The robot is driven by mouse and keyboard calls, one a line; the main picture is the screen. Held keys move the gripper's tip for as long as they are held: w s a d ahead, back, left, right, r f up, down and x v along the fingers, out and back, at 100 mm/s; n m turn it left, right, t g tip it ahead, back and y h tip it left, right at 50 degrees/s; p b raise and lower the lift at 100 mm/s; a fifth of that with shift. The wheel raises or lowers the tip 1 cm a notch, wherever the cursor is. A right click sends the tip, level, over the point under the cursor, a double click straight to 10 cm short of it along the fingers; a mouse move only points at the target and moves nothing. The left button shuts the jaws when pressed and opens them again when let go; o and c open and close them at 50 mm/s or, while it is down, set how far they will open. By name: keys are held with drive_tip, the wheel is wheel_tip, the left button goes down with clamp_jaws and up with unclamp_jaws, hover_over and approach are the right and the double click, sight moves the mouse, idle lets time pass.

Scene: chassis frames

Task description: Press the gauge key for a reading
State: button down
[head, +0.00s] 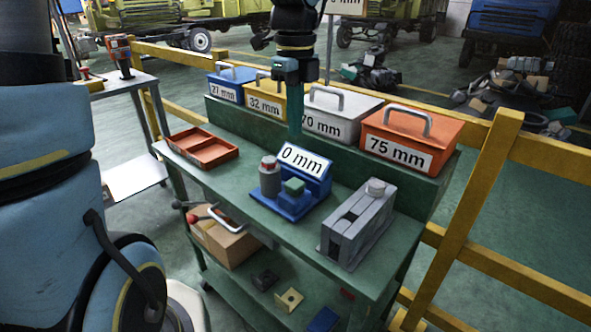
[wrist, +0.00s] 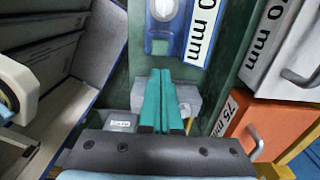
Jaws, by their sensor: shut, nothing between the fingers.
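The blue gauge (head: 291,203) stands on the green workbench, its white display (head: 304,162) reading 0 mm.
A grey slotted block (head: 357,228) stands right of the gauge. An open orange tray (head: 203,149) lies to the left. Lidded boxes marked 27 mm (head: 231,84), 32 mm (head: 266,97), 70 mm (head: 336,112) and 75 mm (head: 408,137) line the back. Yellow rails (head: 478,185) border the bench.

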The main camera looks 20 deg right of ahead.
sight(295, 183)
wheel_tip(295, 183, down, 12)
drive_tip(key=shift+r+p, duration=0.2)
drive_tip(key=shift+p, duration=0.2)
